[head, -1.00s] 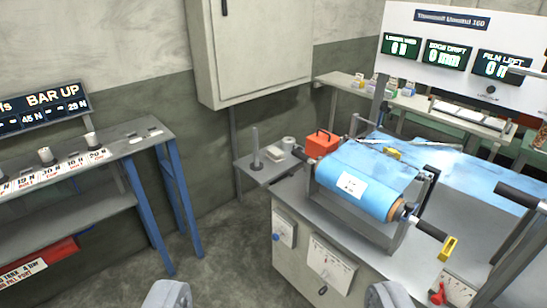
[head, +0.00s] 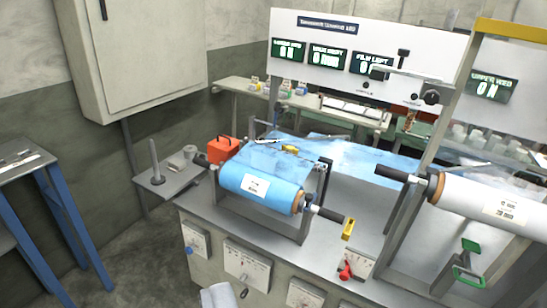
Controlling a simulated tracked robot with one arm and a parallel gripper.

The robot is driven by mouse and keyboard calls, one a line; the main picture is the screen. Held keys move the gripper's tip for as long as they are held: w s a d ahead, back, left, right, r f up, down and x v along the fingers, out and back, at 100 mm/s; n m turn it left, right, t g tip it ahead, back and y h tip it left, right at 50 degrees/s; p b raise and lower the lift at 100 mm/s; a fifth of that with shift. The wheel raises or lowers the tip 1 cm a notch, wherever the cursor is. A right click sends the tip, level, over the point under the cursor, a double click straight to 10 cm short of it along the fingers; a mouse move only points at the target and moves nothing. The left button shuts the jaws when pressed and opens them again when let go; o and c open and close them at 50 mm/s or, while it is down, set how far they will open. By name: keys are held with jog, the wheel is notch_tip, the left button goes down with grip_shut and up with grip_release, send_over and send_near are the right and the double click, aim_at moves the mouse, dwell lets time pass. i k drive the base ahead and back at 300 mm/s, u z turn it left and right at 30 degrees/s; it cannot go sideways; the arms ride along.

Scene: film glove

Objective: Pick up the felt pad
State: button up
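I cannot pick out the felt pad for certain. A small pale flat piece (head: 160,180) lies on the small grey side shelf (head: 150,192), at the foot of an upright grey spindle (head: 155,160); it is too small to identify. A pale round item (head: 190,152) is beside it. My gripper shows as one grey finger (head: 221,296) at the bottom edge, well short of the shelf and bench. Nothing is seen against this finger; the other finger is not clearly visible.
A bench holds a blue film roll (head: 262,188) in a metal frame and a white roll (head: 490,205) at right. An orange box (head: 222,149) stands behind the blue roll. A wall cabinet (head: 140,60) hangs at upper left. Open floor lies at lower left.

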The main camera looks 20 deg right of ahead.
aim_at(175, 165)
jog(key=z, duration=0.05)
jog(key=k, duration=0.45)
jog(key=u, duration=0.45)
jog(key=i, duration=0.5)
jog(key=u, duration=0.45)
jog(key=i, duration=2.65)
jog(key=z, duration=1.1)
jog(key=i, duration=1)
jog(key=z, duration=0.65)
jog(key=k, duration=0.65)
